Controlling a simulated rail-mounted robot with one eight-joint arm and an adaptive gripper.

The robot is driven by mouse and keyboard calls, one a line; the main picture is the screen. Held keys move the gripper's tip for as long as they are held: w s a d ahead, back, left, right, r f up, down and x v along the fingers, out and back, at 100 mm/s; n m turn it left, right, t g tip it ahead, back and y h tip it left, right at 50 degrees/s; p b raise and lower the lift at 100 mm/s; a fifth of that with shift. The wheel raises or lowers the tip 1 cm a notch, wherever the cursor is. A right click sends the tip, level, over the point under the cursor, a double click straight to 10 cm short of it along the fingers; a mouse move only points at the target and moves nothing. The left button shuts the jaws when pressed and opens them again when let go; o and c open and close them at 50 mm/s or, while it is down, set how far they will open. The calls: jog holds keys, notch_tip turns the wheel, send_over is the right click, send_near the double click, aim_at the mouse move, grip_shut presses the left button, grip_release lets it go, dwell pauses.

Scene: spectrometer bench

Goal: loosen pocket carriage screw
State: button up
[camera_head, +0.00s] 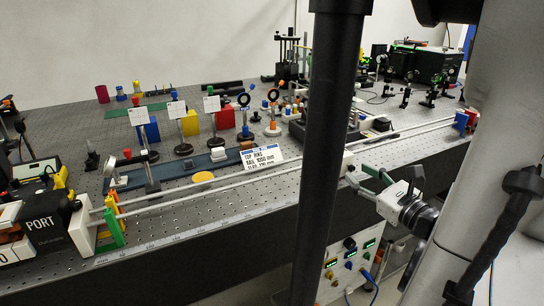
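My gripper (359,176) is at the bench's front edge, right of the dark column, with its greenish fingers pointing left. The fingers are apart, with no object seen between them. A small pale block (347,161) sits on the long twin rails (245,180) just beyond the fingertips; I cannot tell whether they touch it. No part is clearly recognisable as the pocket carriage screw; the column hides part of the rails.
Red and blue blocks (465,120) stand at the right end. A white label card (262,156) and several optics posts stand behind the rails. An instrument panel (352,262) is below the bench.

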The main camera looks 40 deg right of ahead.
jog(key=shift+x, duration=0.9)
grip_shut()
